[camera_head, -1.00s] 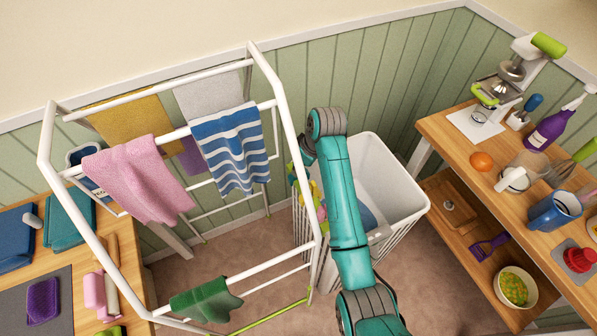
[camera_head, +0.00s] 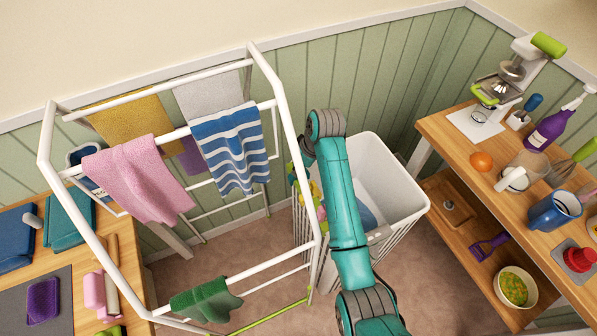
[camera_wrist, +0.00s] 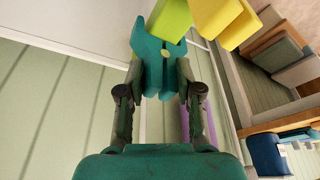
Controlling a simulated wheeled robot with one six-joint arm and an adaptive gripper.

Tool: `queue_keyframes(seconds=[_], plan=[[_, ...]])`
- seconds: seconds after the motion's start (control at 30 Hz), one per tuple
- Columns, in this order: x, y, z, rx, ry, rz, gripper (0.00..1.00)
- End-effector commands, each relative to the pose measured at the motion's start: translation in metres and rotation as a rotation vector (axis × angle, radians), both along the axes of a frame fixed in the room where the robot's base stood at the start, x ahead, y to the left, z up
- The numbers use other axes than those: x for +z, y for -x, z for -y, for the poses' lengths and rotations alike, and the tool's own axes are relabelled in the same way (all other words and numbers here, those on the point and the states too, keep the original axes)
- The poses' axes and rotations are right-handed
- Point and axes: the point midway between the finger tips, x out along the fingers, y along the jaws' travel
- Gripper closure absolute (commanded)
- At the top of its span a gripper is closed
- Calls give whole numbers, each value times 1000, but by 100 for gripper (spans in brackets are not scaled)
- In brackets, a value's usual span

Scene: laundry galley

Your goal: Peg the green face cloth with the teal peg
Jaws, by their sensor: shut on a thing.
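The green face cloth (camera_head: 206,300) hangs over the low front rail of the white drying rack (camera_head: 285,256) in the head view. My gripper (camera_wrist: 160,88) is shut on the teal peg (camera_wrist: 158,50) in the wrist view; the peg stands out ahead of the fingers. In the head view my arm hides the gripper and the peg. A lime peg (camera_wrist: 169,18) and a yellow peg (camera_wrist: 216,20) are close beyond the teal peg in the wrist view. The gripper is at the rack's right side, away from the green cloth.
A white laundry basket (camera_head: 400,190) stands behind and right of my arm. Pink (camera_head: 135,180), striped (camera_head: 232,150), mustard (camera_head: 132,115) and grey cloths hang on the upper rails. A wooden worktop (camera_head: 455,130) stands right, another table left.

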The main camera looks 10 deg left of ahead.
Motion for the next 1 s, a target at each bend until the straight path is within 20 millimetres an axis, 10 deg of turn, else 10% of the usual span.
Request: queue_keyframes(seconds=[1.0], plan=[[51, -1, 0, 0, 0, 1, 100]])
